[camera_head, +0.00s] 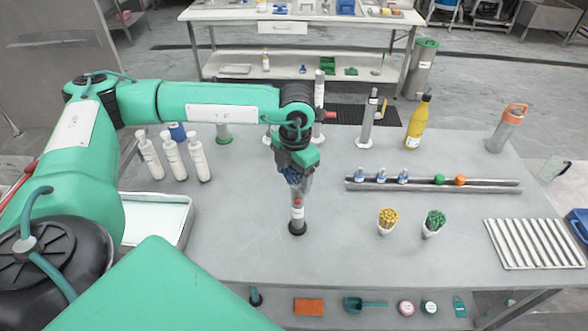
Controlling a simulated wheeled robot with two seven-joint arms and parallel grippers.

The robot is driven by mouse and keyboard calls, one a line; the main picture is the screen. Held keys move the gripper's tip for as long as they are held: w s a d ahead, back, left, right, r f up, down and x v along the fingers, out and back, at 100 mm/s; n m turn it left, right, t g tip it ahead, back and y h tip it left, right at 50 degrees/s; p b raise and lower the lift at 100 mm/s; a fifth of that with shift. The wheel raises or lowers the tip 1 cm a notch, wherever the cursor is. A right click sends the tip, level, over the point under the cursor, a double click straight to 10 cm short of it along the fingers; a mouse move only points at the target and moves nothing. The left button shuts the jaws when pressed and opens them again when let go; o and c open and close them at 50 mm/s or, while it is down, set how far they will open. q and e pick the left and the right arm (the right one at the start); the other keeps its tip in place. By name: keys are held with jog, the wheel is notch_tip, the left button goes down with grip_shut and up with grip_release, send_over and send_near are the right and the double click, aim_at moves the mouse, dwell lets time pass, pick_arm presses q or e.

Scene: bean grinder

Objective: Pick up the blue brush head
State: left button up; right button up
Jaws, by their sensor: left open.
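My left gripper (298,190) points down over the middle of the grey table (250,235) and is open. A dark blue patch (291,176) shows at its jaws. I cannot tell whether it is the blue brush head or part of the gripper. Directly below the jaws stands an upright white piece with a red spot and a round black base (297,228); its top is hidden by the gripper. Small blue-and-white pieces (382,175) stand in a row on a metal rail at the right; they are too small to identify surely. My right gripper is out of view.
White bottles (172,155) and a white tray (180,205) are at the left. A yellow bottle (417,123), metal cylinder (367,125) and orange-topped flask (506,130) stand behind. Cups with yellow (387,220) and green (433,223) sticks and a slatted rack (530,243) are right. The table's front middle is clear.

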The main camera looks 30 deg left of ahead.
pick_arm(q)
jog(key=shift+f, duration=0.35)
jog(key=c, duration=1.1)
jog(key=shift+o, duration=0.2)
jog(key=shift+r, duration=0.1)
